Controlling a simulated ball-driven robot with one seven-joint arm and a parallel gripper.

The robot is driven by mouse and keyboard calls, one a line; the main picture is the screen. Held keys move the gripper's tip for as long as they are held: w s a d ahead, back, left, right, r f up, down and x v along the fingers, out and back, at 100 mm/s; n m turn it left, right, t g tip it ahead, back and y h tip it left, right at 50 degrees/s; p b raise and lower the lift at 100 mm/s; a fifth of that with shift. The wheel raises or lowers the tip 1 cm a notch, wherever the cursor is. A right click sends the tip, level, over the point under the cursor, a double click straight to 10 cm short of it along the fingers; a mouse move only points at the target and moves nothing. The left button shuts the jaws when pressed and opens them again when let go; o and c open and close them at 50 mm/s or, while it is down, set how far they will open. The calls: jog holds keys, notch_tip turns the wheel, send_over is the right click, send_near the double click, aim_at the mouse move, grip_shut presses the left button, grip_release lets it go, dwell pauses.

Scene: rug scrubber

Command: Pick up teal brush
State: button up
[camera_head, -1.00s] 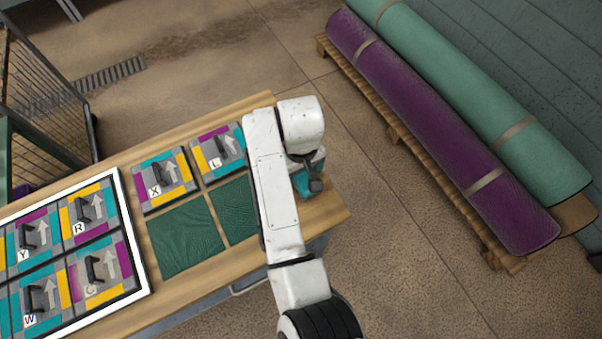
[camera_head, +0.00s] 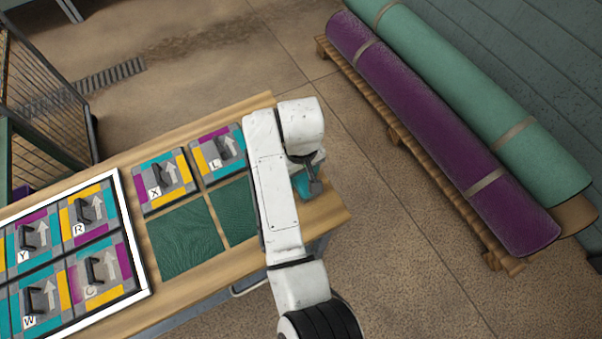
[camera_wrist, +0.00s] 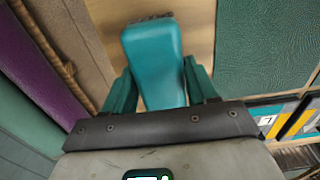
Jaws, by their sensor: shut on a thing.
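The teal brush (camera_wrist: 152,50) fills the middle of the wrist view, its long smooth body between the two dark teal fingers of my gripper (camera_wrist: 158,70). The fingers are shut on it from both sides. A dark, rough strip shows at its far end. In the head view a small part of the teal brush (camera_head: 300,184) shows at the right end of the wooden table, beside my arm. My arm hides most of the gripper there. I cannot tell whether the brush touches the table.
The wooden table (camera_head: 190,258) bears dark green squares (camera_head: 184,238), patterned tiles with black handles (camera_head: 165,180) and a white-framed tray (camera_head: 126,215) of similar tiles. Rolled purple (camera_head: 440,130) and green (camera_head: 480,100) rugs lie on a pallet at right. Open floor lies between.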

jog(key=shift+r, duration=0.1)
jog(key=shift+r, duration=0.15)
jog(key=r, duration=0.3)
jog(key=shift+s+r, duration=0.2)
jog(key=shift+s, duration=0.1)
jog(key=s+r+p, duration=0.1)
jog(key=r, duration=0.1)
jog(key=s+r+p, duration=0.1)
jog(key=s+r, duration=0.1)
jog(key=s+r+p, duration=0.1)
jog(key=r, duration=0.1)
jog(key=shift+s+d, duration=0.25)
jog(key=shift+d, duration=0.1)
jog(key=s+d+r+p, duration=0.1)
jog(key=s+r+p, duration=0.2)
jog(key=s+p, duration=0.4)
jog(key=shift+s+d, duration=0.25)
jog(key=shift+s, duration=0.6)
